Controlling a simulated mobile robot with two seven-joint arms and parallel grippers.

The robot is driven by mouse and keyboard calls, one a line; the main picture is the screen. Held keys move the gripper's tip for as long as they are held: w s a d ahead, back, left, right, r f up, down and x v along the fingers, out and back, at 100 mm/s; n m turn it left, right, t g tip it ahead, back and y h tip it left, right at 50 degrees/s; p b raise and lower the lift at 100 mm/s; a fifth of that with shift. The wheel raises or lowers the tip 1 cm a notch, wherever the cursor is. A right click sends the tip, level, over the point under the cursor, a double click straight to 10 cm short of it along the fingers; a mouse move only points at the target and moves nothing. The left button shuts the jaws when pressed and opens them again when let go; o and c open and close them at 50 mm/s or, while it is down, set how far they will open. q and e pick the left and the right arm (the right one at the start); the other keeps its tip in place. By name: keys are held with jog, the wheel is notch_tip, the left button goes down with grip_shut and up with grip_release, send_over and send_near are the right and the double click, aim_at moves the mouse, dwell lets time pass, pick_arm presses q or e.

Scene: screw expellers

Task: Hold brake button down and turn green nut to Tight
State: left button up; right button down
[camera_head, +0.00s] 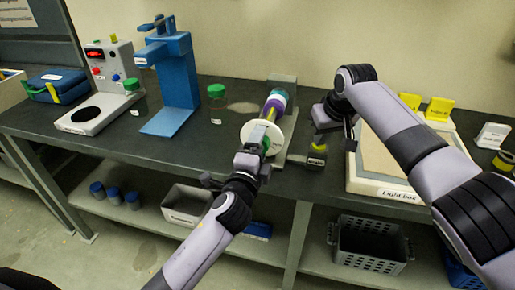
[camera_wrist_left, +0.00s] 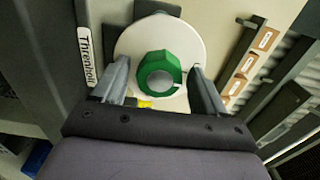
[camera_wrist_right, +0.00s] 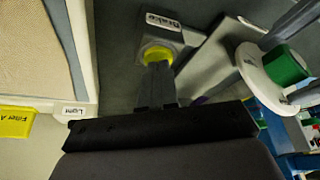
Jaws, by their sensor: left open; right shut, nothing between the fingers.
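The screw expeller has a white disc (camera_head: 248,132) at its front and a purple and teal cylinder (camera_head: 273,105) behind. Its green nut (camera_wrist_left: 150,75) is centred on the white disc (camera_wrist_left: 195,50) in the left wrist view. My left gripper (camera_wrist_left: 158,69) is open, with one finger on each side of the nut and gaps visible. The brake base (camera_head: 316,162) stands to the right, with a yellow button (camera_wrist_right: 154,51) on top. My right gripper (camera_wrist_right: 158,67) is shut and empty, its fingertips over the button, covering part of it. I cannot tell whether they press it.
The light box (camera_head: 402,191) lies right of the brake, near my right arm. A green-lidded jar (camera_head: 217,91) and a blue stand (camera_head: 176,75) are to the left. In the left wrist view, a labelled rack (camera_wrist_left: 246,64) is right of the disc.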

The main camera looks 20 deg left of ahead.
pick_arm(q)
jog(key=shift+w, duration=0.15)
dwell(0.5)
jog(key=shift+c, duration=0.3)
jog(key=c, duration=0.7)
jog(key=m, duration=0.3)
jog(key=shift+m, duration=0.4)
jog(key=m, duration=0.4)
jog(key=o, duration=0.8)
jog(key=shift+c, duration=0.2)
